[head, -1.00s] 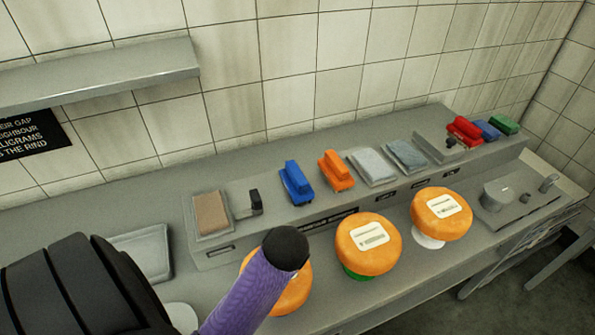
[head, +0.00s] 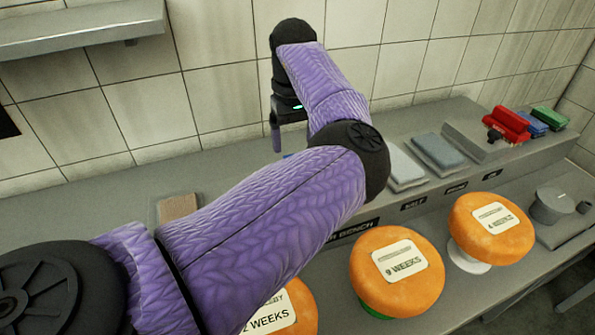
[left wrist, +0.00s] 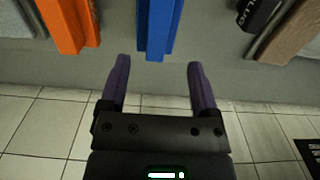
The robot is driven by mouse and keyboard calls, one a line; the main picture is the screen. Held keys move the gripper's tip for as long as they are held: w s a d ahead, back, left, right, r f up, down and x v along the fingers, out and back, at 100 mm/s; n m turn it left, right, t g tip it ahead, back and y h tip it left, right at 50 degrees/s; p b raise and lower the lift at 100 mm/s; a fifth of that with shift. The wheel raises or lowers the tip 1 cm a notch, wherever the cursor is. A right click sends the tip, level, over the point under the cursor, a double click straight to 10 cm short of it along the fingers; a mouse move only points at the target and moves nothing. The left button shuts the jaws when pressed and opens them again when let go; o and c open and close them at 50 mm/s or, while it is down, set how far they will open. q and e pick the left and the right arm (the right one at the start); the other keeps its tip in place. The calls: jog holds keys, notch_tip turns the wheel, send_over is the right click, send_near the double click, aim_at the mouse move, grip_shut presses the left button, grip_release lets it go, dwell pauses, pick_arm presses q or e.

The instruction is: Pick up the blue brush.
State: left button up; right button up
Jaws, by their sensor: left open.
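The blue brush (left wrist: 157,28) lies on the raised shelf of the bench. In the left wrist view it is at the top centre, cut off by the frame edge, just beyond and between my fingertips. In the head view my arm hides nearly all of it. My left gripper (left wrist: 157,72) is open and empty, with its two purple fingers apart on either side of the brush's line. In the head view the gripper (head: 277,138) hangs above the shelf, partly hidden by my arm. My right gripper is not in view.
An orange brush (left wrist: 70,25) lies beside the blue one. Folded cloths (head: 438,150) and a red item (head: 507,124) lie farther right on the shelf. Orange cheese wheels (head: 397,270) stand along the bench front. A brown pad (head: 177,207) is left of my arm.

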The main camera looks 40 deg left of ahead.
pick_arm(q)
jog(key=f, duration=0.2)
jog(key=f+b, duration=0.1)
jog(key=f, duration=0.5)
jog(key=shift+d+b, duration=0.35)
jog(key=shift+r, duration=0.1)
grip_shut()
